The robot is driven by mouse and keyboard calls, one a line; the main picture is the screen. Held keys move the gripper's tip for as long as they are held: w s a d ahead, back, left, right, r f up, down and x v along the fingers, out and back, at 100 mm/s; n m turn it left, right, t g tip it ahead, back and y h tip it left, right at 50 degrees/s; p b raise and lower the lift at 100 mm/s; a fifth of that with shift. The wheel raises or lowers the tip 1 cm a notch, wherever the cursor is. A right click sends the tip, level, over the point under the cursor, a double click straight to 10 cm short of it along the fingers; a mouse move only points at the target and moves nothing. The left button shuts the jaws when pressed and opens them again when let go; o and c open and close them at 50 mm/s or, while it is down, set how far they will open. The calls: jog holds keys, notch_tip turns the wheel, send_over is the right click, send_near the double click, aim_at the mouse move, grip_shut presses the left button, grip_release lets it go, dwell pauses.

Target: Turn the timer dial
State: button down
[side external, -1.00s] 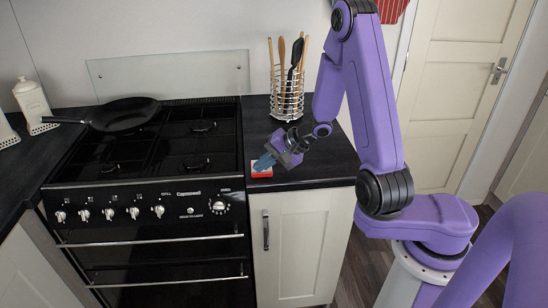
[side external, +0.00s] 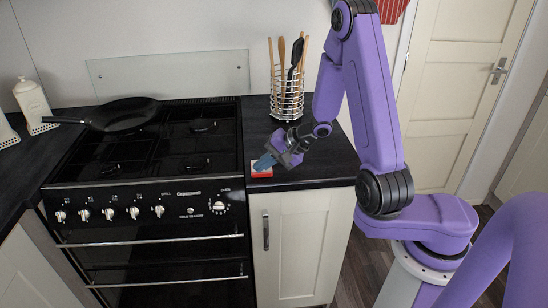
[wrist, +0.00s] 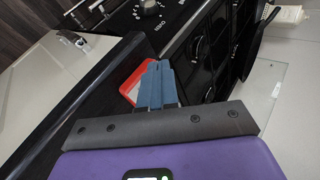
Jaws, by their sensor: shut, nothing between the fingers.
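A small red and white block (side external: 262,173), apparently the timer, sits on the dark worktop just right of the cooker, near the front edge. In the wrist view, the red-edged timer (wrist: 132,84) shows partly, with a pale face. My gripper (side external: 262,163) reaches down to it from the upper right, its blue fingers shut with nothing between them. The fingertips (wrist: 157,66) overlap the timer's right side in the wrist view and hide part of it. They are at or just above its top; I cannot tell whether they touch. The dial's marks are not readable.
The black cooker (side external: 150,196) with front knobs stands at the left, a frying pan (side external: 125,115) on its hob. A wire utensil holder (side external: 288,100) stands behind my gripper. The worktop (side external: 325,166) right of the timer is clear.

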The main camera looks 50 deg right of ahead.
jog(key=shift+w+d, duration=0.1)
jog(key=shift+w+d, duration=0.3)
jog(key=shift+d, duration=0.3)
